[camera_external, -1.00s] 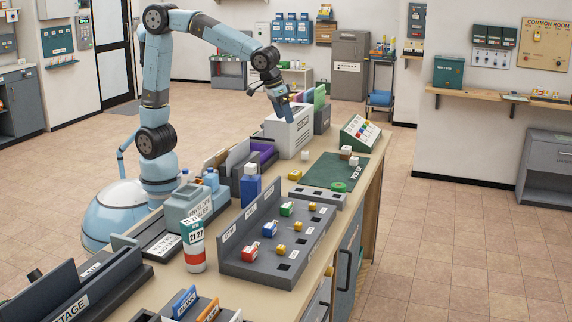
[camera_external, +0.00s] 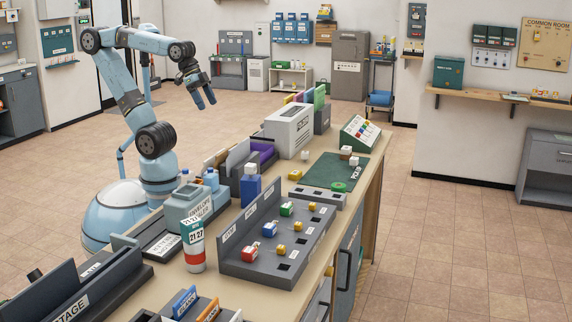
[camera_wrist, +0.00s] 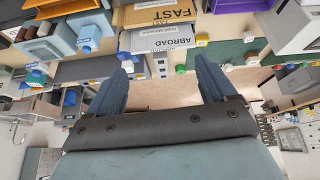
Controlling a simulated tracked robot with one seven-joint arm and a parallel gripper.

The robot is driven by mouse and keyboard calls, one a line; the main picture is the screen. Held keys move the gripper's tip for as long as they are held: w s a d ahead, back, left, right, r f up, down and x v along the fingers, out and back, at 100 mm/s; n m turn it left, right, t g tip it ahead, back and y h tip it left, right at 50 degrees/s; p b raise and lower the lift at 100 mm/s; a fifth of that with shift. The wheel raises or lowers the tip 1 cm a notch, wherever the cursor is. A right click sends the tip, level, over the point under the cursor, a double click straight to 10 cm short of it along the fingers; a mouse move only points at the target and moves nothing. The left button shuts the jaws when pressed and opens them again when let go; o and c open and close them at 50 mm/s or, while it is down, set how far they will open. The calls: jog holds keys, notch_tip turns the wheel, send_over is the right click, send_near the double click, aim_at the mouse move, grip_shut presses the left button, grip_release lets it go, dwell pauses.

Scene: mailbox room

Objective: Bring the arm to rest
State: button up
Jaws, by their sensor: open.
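My gripper (camera_external: 203,100) hangs in the air left of the long bench (camera_external: 222,258), over open floor, with its fingers pointing down. It is apart from everything. My light blue arm is folded back above its base, the forearm about level. In the wrist view my gripper (camera_wrist: 160,85) shows two blue fingers well apart with nothing between them.
Tiled floor is clear around my gripper.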

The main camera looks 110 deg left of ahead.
jog(key=shift+s+d+f+m, duration=0.1)
jog(key=shift+s+f+m, duration=0.15)
jog(key=shift+s, duration=0.35)
jog(key=shift+s+d+f+m, duration=0.15)
jog(key=shift+s+f, duration=0.1)
jog(key=shift+s, duration=0.3)
dwell(0.4)
